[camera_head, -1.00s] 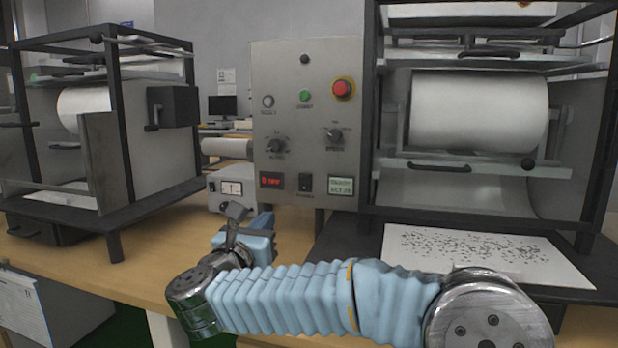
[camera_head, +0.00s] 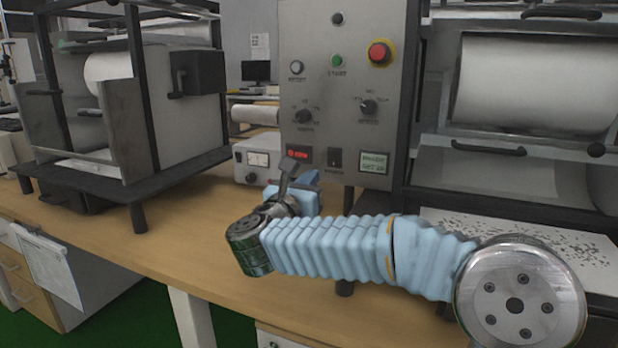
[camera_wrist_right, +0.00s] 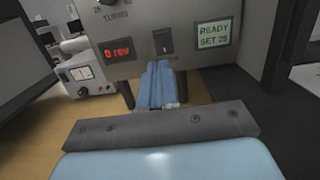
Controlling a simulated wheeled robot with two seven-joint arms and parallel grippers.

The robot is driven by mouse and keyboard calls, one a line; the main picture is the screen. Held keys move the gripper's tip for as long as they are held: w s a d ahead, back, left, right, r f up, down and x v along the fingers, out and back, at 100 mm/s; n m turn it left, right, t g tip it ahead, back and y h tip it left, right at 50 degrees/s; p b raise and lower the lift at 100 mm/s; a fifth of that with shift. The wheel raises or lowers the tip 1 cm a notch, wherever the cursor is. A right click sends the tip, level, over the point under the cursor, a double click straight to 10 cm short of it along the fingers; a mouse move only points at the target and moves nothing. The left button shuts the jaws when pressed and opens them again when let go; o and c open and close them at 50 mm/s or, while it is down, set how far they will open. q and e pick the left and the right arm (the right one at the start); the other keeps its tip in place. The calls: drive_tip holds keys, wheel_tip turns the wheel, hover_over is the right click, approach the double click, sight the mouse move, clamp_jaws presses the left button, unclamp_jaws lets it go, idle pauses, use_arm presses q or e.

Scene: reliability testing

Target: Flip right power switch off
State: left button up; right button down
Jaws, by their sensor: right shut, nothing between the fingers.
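The power switch (camera_head: 334,157) is a small black rocker low on the grey control panel (camera_head: 345,75), between a red readout and a green-lit display. It also shows in the right wrist view (camera_wrist_right: 163,41), straight above my fingers. My right gripper (camera_head: 287,168) is shut and empty. In the head view it is in front of the panel, left of the switch. In the right wrist view its blue fingers (camera_wrist_right: 158,85) point toward the switch and appear just short of it; contact cannot be seen. My left gripper is not in view.
The panel also carries two knobs, a green button and a red button (camera_head: 380,53). A white meter box (camera_head: 258,158) stands left of the panel. Roller machines flank it, with a speckled sheet (camera_head: 540,240) at right. The wooden table (camera_head: 170,225) is clear at front left.

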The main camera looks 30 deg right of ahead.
sight(332, 155)
drive_tip(key=p+x, duration=0.3)
drive_tip(key=x, duration=0.7)
drive_tip(key=shift+r, duration=0.1)
drive_tip(key=shift+w+d, duration=0.1)
